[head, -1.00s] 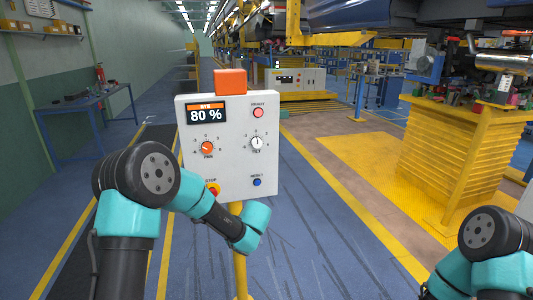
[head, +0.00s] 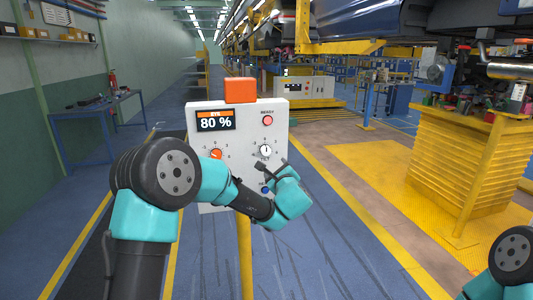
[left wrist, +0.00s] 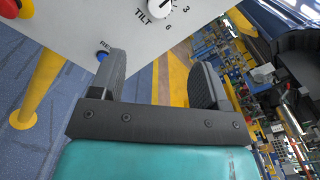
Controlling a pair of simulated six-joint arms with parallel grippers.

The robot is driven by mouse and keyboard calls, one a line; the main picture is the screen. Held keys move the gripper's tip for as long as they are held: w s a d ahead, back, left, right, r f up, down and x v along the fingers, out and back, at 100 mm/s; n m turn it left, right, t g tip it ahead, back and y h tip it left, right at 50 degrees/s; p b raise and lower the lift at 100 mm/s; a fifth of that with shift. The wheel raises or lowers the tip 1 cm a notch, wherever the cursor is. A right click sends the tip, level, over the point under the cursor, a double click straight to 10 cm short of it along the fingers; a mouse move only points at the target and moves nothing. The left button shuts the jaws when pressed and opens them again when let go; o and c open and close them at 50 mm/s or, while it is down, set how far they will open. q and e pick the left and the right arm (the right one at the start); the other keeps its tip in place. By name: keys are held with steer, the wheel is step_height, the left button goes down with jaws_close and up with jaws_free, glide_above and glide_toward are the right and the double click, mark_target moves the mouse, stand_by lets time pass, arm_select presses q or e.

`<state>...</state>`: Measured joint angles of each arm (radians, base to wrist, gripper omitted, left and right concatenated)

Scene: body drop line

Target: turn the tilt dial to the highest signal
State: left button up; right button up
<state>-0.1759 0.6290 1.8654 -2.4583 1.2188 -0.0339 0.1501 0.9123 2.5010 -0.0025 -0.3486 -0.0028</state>
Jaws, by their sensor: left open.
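The white tilt dial (head: 265,150) is on the right side of a light grey control panel (head: 243,112), and its pointer points roughly up. The dial also shows, partly cut off, at the top of the left wrist view (left wrist: 157,16). The panel's display (head: 215,119) reads 80 %. My left gripper (head: 273,165) is open and empty, just below the tilt dial in the head view. In the left wrist view its fingers (left wrist: 158,60) are apart, with the dial beyond them and not between them. My right gripper is out of view; only part of that arm shows.
A yellow post (head: 244,255) carries the panel.

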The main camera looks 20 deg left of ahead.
mark_target(266, 152)
arm_select(q)
steer(key=x, duration=1.7)
steer(key=c, duration=0.9)
